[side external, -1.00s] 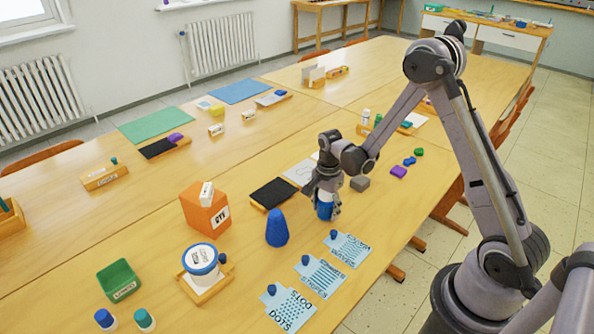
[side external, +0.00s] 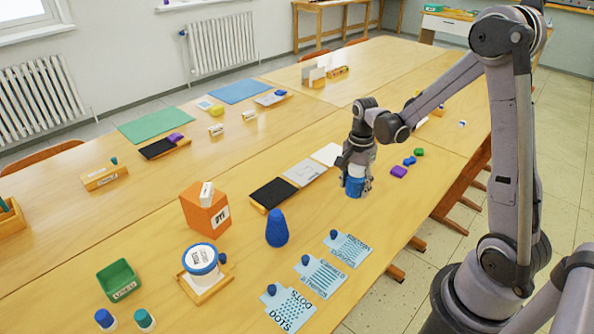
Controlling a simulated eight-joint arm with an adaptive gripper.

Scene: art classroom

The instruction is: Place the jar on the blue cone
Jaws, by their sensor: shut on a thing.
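The blue cone (side external: 277,228) stands upright on the table near the middle of the view, and its top is bare. My gripper (side external: 356,182) is shut around a blue and white jar (side external: 355,187), to the right of and farther back than the cone. The fingers cover part of the jar. I cannot tell whether the jar touches the table. A white tub with a blue rim (side external: 201,260) sits on a wooden tray to the left of the cone.
An orange box (side external: 205,212) and a black pad (side external: 273,194) stand near the cone. Light blue cards (side external: 347,248) with blue knobs lie in front of it. Purple (side external: 399,172), blue and green pieces lie right of my gripper. A green box (side external: 119,279) stands at the left front.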

